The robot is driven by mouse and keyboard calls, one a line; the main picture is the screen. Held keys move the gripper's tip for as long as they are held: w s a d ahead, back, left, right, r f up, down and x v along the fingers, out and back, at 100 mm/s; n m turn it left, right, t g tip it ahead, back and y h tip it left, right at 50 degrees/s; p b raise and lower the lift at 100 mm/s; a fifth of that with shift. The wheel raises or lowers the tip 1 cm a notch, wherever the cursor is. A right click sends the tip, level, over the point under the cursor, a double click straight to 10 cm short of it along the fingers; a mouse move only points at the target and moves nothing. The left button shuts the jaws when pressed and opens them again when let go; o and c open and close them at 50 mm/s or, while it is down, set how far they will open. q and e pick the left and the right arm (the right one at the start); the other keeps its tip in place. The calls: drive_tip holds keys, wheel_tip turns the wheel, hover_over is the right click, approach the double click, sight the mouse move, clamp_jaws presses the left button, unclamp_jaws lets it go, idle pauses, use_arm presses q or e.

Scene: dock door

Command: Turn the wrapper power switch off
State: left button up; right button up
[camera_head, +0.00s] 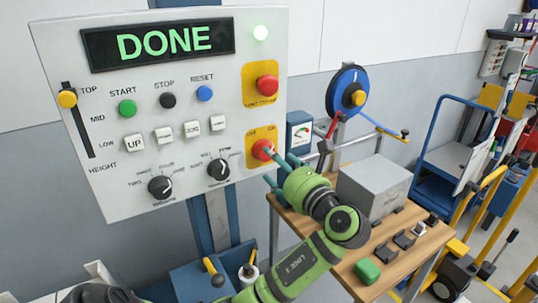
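The power switch (262,149) is a red knob on a yellow plate at the lower right of the grey control panel (110,190). Small lettering above the knob is hard to read. My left gripper (268,167) reaches up from the lower right of the switch, its teal fingers spread apart. One fingertip overlaps the knob's right edge; the other is below it. I cannot tell whether either touches the knob. My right gripper is not in view.
A red emergency-type button (267,85) sits just above the switch. Start, stop and reset buttons, dials and a height slider (67,98) fill the panel. A wooden table (340,275) with a grey box (374,188) stands right. A blue-rimmed wheel (340,84) stands behind.

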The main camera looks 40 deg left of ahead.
use_arm(q)
drive_tip(key=x, duration=0.4)
drive_tip(key=shift+w+a+f+p, duration=0.1)
drive_tip(key=shift+a+p, duration=0.1)
drive_tip(key=shift+p, duration=0.15)
drive_tip(key=c, duration=1.1)
